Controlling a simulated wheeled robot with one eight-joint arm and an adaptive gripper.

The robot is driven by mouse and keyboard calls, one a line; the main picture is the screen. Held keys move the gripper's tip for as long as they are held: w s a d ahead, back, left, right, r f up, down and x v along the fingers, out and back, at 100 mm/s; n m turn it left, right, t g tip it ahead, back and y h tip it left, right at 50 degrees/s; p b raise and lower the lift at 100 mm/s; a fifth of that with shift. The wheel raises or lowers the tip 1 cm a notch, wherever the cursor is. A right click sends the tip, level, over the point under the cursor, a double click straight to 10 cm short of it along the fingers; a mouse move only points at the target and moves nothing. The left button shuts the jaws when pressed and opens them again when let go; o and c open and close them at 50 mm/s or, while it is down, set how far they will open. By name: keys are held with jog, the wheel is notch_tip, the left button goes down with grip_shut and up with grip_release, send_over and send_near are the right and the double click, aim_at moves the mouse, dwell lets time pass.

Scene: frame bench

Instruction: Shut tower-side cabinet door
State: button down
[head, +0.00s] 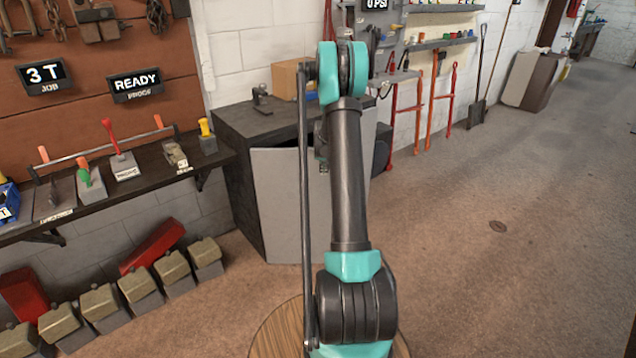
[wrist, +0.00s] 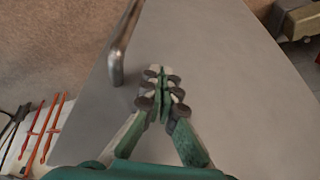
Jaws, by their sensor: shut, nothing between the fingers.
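The dark cabinet (head: 242,188) stands against the wall beyond my arm. Its flat grey door (head: 276,205) shows on the front, partly hidden behind my arm; the door's top edge is not parallel to the cabinet's top, so it looks ajar, though how far I cannot tell. In the wrist view the grey door panel (wrist: 215,60) fills most of the picture, with a metal bar handle (wrist: 120,55) at upper left. My gripper (wrist: 163,75) is shut and empty, right of the handle and over the panel. Whether it touches the panel is unclear. In the head view my arm hides the fingers.
A shelf (head: 105,190) with tools and blocks is at left, with several capped weights (head: 140,288) on the floor below. A cardboard box (head: 288,78) and small vise (head: 262,97) sit on the cabinet. Red stands (head: 449,100) line the wall. The floor at right is clear.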

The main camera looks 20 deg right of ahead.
jog(key=w+d+n+y, duration=0.2)
jog(key=w+n, duration=0.6)
jog(key=w, duration=1.3)
jog(key=shift+y, duration=0.6)
